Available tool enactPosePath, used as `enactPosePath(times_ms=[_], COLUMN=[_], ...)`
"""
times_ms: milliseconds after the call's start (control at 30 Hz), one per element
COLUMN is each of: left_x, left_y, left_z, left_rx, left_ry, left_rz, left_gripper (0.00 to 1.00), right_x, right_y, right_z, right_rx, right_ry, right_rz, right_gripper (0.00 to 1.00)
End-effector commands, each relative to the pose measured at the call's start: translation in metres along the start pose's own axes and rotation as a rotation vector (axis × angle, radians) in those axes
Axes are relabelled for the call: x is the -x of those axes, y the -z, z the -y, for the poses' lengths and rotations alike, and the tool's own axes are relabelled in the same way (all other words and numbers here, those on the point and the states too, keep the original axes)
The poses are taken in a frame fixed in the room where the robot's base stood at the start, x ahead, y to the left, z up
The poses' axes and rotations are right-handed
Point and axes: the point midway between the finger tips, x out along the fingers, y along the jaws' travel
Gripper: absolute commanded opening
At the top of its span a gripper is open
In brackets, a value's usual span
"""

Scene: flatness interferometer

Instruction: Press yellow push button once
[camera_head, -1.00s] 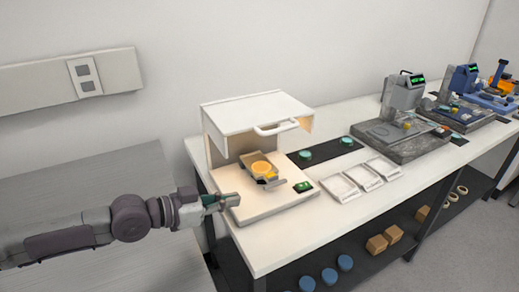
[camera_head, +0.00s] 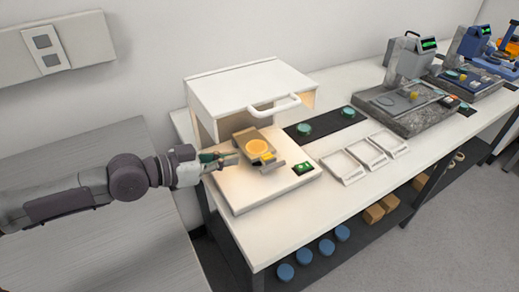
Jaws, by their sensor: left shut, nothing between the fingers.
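A white instrument with a raised hood (camera_head: 245,90) and a pale base plate (camera_head: 252,195) stands on the bench. A round yellow-orange disc (camera_head: 257,146) sits on a grey holder on the base, under the hood's front. I cannot tell whether this disc or a small yellow spot beside it is the push button. My left gripper (camera_head: 232,158) is shut and empty, just left of the grey holder and over the base's left part. Whether it touches anything is unclear. My right gripper is not in view.
The hood handle (camera_head: 275,105) juts out above the disc. White trays (camera_head: 343,167), a black strip with teal discs (camera_head: 326,125) and a stone-based gauge (camera_head: 405,108) stand to the right.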

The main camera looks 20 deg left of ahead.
Motion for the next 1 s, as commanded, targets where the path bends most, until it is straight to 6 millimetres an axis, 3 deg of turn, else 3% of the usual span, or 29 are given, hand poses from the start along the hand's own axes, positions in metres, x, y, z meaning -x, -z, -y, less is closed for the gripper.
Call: enactPosePath(times_ms=[133,500,1000], left_x=[-0.022,-0.076,-0.085], left_y=[0.004,0.002,-0.001], left_z=[0.0,0.0,0.001], left_rx=[0.006,0.004,0.001], left_ry=[0.002,0.003,0.003], left_rz=[-0.005,-0.001,0.001], left_gripper=[0.0,0.0,0.0], right_x=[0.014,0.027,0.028], right_y=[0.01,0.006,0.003], right_z=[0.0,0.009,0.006], right_rx=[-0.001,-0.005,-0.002], right_ry=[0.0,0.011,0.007], right_rz=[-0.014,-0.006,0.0], right_gripper=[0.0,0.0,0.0])
